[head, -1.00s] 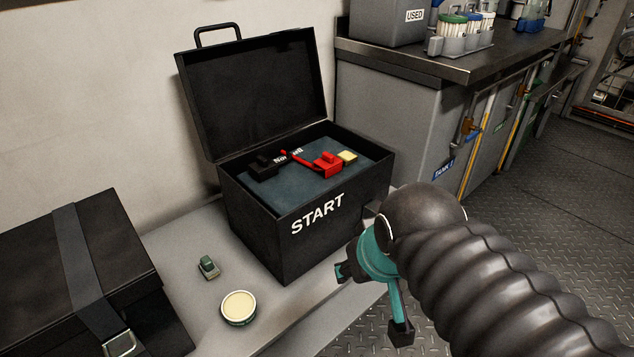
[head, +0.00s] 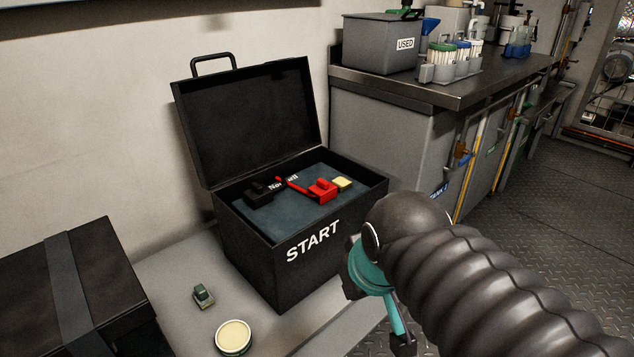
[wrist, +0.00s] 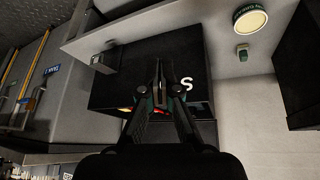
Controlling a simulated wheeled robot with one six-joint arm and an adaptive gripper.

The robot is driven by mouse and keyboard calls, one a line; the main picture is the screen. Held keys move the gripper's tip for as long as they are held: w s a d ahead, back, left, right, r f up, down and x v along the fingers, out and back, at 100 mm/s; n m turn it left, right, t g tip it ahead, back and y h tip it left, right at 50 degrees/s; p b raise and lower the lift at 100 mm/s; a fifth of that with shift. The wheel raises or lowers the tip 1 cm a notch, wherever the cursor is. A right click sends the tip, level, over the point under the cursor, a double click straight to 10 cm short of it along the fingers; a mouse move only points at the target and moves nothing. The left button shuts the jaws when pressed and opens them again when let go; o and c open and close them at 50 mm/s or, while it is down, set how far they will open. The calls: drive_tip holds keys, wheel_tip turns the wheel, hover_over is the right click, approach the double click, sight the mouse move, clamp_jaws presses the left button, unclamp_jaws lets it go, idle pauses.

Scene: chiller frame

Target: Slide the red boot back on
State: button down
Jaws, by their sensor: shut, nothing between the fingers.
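The red boot (head: 322,191) lies in the open black START box (head: 285,262), on its dark grey inner surface. A thin red strip runs from it up and left towards a black part (head: 259,193); I cannot tell whether they are joined. My gripper (wrist: 158,66) is shut and empty in the wrist view, over the box's front side. A little red (wrist: 127,110) shows beside its fingers there; most of the boot is hidden. In the head view my teal gripper body (head: 372,272) is outside the box, at its right front, with its fingertips unclear.
The box's raised lid (head: 250,120) stands behind. A green clip-like item (head: 203,295) and a round tin (head: 233,337) sit on the bench. A strapped black case (head: 110,265) is at left, a grey counter (head: 385,140) at right.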

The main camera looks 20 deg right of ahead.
sight(317, 189)
drive_tip(key=w+a+r+n+g+h, duration=0.1)
drive_tip(key=w+a+r+n, duration=0.1)
drive_tip(key=w+n, duration=0.5)
drive_tip(key=w+a+r+n+g+h, duration=0.1)
drive_tip(key=w+r+n, duration=0.3)
drive_tip(key=w+n, duration=0.4)
drive_tip(key=w+a+r+n+g+h, duration=0.1)
drive_tip(key=w+a+r+n+h, duration=0.1)
drive_tip(key=w+n, duration=0.5)
drive_tip(key=w+r+p, duration=0.1)
drive_tip(key=w, duration=0.3)
drive_tip(key=shift+a+r, duration=0.35)
drive_tip(key=shift+r, duration=0.05)
drive_tip(key=shift+w, duration=0.1)
drive_tip(key=b+x, duration=0.1)
drive_tip(key=x, duration=0.4)
drive_tip(key=b+x, duration=0.1)
drive_tip(key=x, duration=0.4)
drive_tip(key=shift+s+f+b, duration=0.15)
drive_tip(key=shift+s+b, duration=0.05)
drive_tip(key=shift+b, duration=0.1)
drive_tip(key=shift+w+d, duration=0.25)
drive_tip(key=shift+d, duration=0.3)
drive_tip(key=shift+w+d, duration=0.3)
drive_tip(key=shift+d, duration=0.2)
drive_tip(key=shift+w+d, duration=0.4)
drive_tip(key=shift+d, duration=0.3)
